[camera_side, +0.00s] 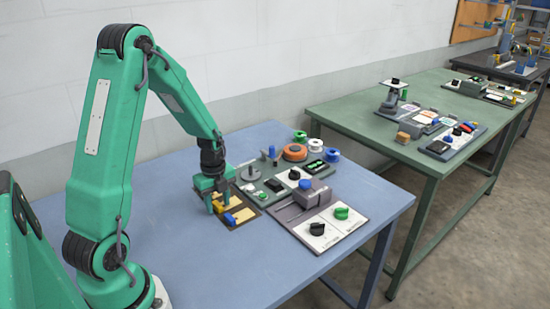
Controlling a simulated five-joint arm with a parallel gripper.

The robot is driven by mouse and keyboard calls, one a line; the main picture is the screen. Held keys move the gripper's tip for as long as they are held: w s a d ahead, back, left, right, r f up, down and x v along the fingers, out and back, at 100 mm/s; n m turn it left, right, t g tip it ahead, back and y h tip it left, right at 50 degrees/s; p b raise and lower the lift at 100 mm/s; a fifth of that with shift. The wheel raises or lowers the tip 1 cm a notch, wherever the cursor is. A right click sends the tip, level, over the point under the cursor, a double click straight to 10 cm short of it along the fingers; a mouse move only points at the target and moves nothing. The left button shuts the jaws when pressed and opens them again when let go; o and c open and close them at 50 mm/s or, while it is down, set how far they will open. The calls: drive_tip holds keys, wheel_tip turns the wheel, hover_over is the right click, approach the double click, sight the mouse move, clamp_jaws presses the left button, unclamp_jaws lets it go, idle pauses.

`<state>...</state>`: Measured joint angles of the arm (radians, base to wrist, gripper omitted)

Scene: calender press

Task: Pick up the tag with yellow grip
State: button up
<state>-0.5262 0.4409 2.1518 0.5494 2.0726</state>
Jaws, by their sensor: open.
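My gripper (216,205) points down at the left end of the row of fixtures on the blue table. It is open, with its green fingers low over a dark tray (247,216). Yellow pieces show in and beside this tray, one at the gripper's fingers (219,210) and a paler flat one to the right (244,215). A small blue piece (230,219) lies just right of the fingers. I cannot tell which yellow part is the tag's grip, as the gripper partly covers the tray and the parts are small.
A grey press (312,193) and a white panel with black and green knobs (330,228) sit nearer. The table's front left is clear.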

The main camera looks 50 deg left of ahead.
sight(219, 205)
drive_tip(key=shift+c, duration=0.2)
clamp_jaws()
drive_tip(key=shift+r, duration=0.1)
drive_tip(key=shift+r, duration=0.6)
wheel_tip(219, 205, up, 3)
drive_tip(key=shift+d+r, duration=0.1)
drive_tip(key=d+r, duration=0.6)
drive_tip(key=d, duration=0.5)
drive_tip(key=shift+d+r, duration=0.25)
drive_tip(key=shift+s, duration=0.1)
